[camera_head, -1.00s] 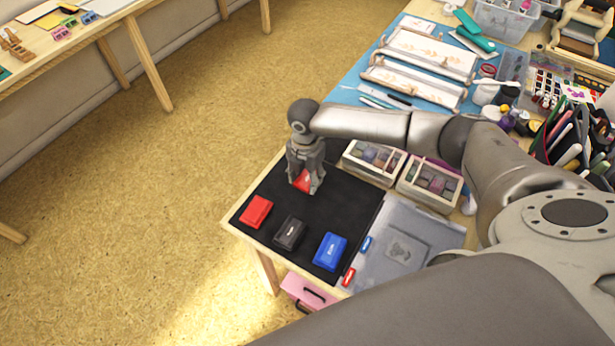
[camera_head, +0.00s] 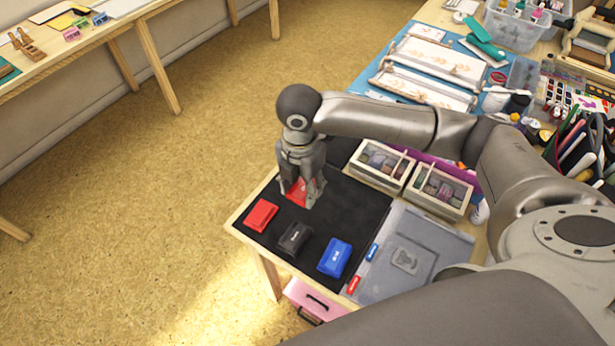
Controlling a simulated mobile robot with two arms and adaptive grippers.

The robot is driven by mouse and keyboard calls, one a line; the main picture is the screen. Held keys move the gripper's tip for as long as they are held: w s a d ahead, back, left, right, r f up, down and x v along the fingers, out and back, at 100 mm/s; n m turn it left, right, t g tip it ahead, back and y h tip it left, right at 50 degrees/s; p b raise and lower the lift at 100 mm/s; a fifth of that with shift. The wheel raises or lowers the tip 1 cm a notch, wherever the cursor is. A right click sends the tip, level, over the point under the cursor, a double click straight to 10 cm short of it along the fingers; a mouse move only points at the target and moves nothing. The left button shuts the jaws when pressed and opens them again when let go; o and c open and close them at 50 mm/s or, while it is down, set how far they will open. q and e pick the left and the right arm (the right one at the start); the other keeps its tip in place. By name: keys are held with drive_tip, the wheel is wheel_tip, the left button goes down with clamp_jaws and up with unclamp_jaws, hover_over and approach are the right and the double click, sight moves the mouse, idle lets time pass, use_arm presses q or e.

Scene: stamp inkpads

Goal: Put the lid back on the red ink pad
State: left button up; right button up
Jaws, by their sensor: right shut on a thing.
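The red ink pad (camera_head: 261,216) lies on the black mat (camera_head: 347,213) near its left edge. A second red piece, the lid (camera_head: 296,191), is between the fingers of my right gripper (camera_head: 302,196). My right gripper points down and is shut on the lid, a short way behind and to the right of the red ink pad. The gripper partly hides the lid, and I cannot tell whether it touches the mat. My left gripper is not in view.
A black ink pad (camera_head: 294,238) and a blue ink pad (camera_head: 334,258) stand close by in front. Wooden boxes of stamps (camera_head: 379,167) stand to the right of the gripper. A grey translucent tray (camera_head: 420,255) with small red and blue pieces lies at the right.

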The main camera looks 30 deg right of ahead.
drive_tip(key=s+a+r, duration=0.2)
drive_tip(key=s+a, duration=0.1)
drive_tip(key=n+p, duration=0.1)
drive_tip(key=p, duration=0.8)
hover_over(258, 217)
drive_tip(key=shift+f, duration=2.4)
drive_tip(key=shift+r+p, duration=0.15)
drive_tip(key=shift+p, duration=0.35)
drive_tip(key=shift+f+b, duration=1.5)
drive_tip(key=shift+f, duration=1.45)
drive_tip(key=shift+w, duration=0.1)
drive_tip(key=shift+p, duration=0.55)
